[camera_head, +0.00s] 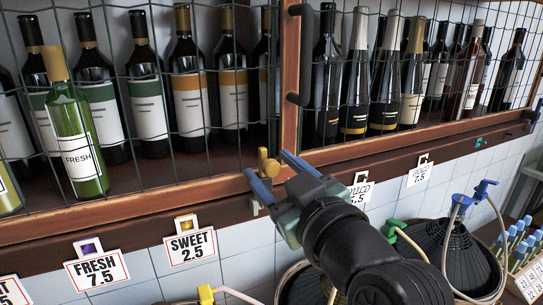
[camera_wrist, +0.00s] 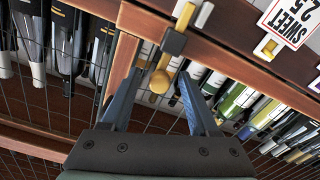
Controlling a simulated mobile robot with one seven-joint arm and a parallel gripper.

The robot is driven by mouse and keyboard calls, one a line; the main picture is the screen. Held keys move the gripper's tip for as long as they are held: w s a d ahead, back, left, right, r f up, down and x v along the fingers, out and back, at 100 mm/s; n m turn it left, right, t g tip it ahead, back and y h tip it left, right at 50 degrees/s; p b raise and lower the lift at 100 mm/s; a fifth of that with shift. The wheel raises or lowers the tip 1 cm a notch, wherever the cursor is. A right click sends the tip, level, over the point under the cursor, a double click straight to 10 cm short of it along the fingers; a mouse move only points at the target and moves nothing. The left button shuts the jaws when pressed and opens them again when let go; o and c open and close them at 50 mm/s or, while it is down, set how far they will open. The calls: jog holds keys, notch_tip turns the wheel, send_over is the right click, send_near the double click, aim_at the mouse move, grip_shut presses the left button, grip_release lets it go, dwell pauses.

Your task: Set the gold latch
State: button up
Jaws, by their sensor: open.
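The gold latch (camera_head: 268,164) sits on the wooden frame where the two mesh cabinet doors meet. In the wrist view it shows as a gold bar with a round knob (camera_wrist: 160,81), passing a dark grey block (camera_wrist: 173,42). My gripper (camera_head: 279,176) is open with blue fingers. In the wrist view the fingertips (camera_wrist: 159,76) stand on either side of the knob, with visible gaps, so I see no contact. In the head view the gripper hides part of the latch's lower area.
Wine bottles (camera_head: 202,85) stand behind the wire mesh on both sides. The wooden door post (camera_head: 289,75) rises above the latch. Price tags (camera_head: 190,246) hang below the shelf rail. Dark baskets (camera_head: 447,250) stand at the lower right.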

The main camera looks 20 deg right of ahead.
jog(key=shift+w, duration=0.3)
grip_shut()
dwell(1.3)
